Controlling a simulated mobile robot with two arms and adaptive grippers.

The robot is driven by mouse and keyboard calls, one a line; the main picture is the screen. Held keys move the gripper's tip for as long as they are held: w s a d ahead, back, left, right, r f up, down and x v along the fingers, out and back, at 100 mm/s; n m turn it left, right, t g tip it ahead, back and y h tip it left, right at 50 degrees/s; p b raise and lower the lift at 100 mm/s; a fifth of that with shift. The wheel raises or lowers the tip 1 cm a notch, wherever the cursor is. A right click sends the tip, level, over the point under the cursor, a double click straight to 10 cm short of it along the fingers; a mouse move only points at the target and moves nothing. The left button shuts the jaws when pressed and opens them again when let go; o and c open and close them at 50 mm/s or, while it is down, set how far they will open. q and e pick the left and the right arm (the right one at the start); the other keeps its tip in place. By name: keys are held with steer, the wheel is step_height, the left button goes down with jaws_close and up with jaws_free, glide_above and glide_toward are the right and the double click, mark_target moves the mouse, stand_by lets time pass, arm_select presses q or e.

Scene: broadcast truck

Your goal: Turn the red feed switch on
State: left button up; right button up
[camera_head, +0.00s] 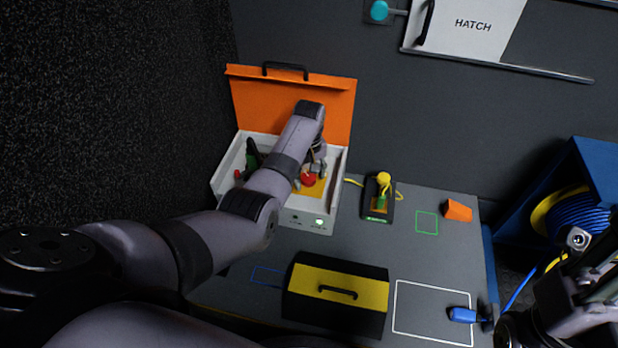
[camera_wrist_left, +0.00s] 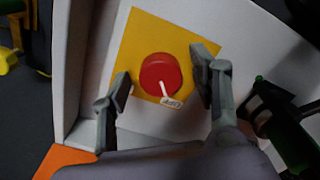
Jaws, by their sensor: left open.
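The red feed switch (camera_head: 308,180) is a round red knob on a yellow plate (camera_head: 318,188) inside a white box (camera_head: 338,188) with a raised orange lid (camera_head: 342,105). In the left wrist view the red knob (camera_wrist_left: 160,74) has a white pointer line and a small white tag at its lower edge. My left gripper (camera_head: 312,178) reaches into the box. In the left wrist view its open fingers (camera_wrist_left: 163,88) stand on either side of the knob, apart from it. My right gripper (camera_head: 590,275) is at the right edge; its fingers are unclear.
A green-handled tool (camera_head: 252,155) is inside the box at left. A black-and-yellow toolbox (camera_head: 338,290), a yellow plug on a black base (camera_head: 380,198), an orange block (camera_head: 457,210) and a blue-handled tool (camera_head: 463,314) are on the grey table. A blue cable reel (camera_head: 580,212) stands at right.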

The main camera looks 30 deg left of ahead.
arm_select(q)
steer(key=c, duration=1.1)
steer(key=shift+c, duration=0.2)
